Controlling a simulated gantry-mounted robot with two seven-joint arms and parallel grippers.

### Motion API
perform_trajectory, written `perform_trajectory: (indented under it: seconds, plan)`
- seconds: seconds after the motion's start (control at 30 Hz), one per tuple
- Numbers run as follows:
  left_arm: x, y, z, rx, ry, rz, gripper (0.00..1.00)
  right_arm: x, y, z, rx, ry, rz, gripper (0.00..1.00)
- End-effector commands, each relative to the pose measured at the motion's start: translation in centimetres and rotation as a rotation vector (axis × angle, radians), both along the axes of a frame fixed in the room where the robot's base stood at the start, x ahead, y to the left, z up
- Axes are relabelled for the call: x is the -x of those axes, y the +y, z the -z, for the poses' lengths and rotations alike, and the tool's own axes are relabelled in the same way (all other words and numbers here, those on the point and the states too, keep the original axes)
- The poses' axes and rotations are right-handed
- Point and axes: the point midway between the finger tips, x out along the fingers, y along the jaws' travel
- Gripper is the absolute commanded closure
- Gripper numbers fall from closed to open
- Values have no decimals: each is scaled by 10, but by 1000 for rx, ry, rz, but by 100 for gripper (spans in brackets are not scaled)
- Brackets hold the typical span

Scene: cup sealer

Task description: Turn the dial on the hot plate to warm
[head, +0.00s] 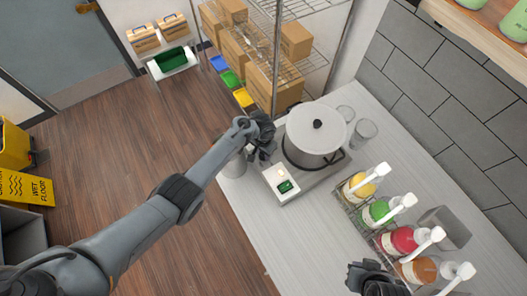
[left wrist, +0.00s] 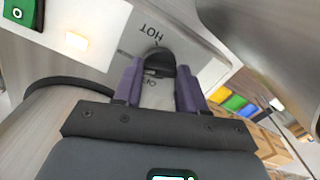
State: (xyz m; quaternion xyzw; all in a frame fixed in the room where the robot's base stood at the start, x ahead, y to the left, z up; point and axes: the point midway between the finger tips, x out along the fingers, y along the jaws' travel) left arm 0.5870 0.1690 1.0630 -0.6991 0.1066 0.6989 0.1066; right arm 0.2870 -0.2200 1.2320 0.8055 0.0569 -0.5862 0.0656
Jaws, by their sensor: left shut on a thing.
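The hot plate (head: 281,184) stands on the counter with a lidded pot (head: 315,135) on it. In the left wrist view, the black dial (left wrist: 160,60) sits on the hot plate's light panel, with "HOT" printed above it and a partly covered "OFF" below. My left gripper (head: 262,138) is at the hot plate's left side; in the wrist view its two purple fingers (left wrist: 159,80) are closed on the dial from both sides. The dial's pointer is too covered to read. My right gripper (head: 375,281) is at the bottom edge, apart from the hot plate, its fingers unclear.
A rack of pump bottles (head: 377,211) stands right of the hot plate. Clear glasses (head: 363,131) stand behind the pot. A grey cup (head: 234,164) is close beside my left gripper. The counter's front (head: 253,213) is clear.

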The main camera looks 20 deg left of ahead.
Motion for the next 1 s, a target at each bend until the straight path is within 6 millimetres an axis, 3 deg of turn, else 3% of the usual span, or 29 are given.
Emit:
perform_trajectory:
  seconds: [0.07,0.1,0.27,0.67,0.87,1.0]
  plan:
    - [0,0,-1,0,1,1,90,0,0,0,-1,0,1,100]
    - [0,0,-1,0,1,1,56,0,1,0,-2,0,1,100]
    - [0,0,-1,0,0,0,34,0,1,0,-5,0,4,100]
    - [0,-1,-4,2,0,0,34,0,2,1,-9,0,6,100]
    - [0,-2,-22,4,-2,-1,34,0,2,4,-9,0,5,100]
    - [0,-2,-48,5,-3,-1,34,0,1,3,-5,1,4,100]
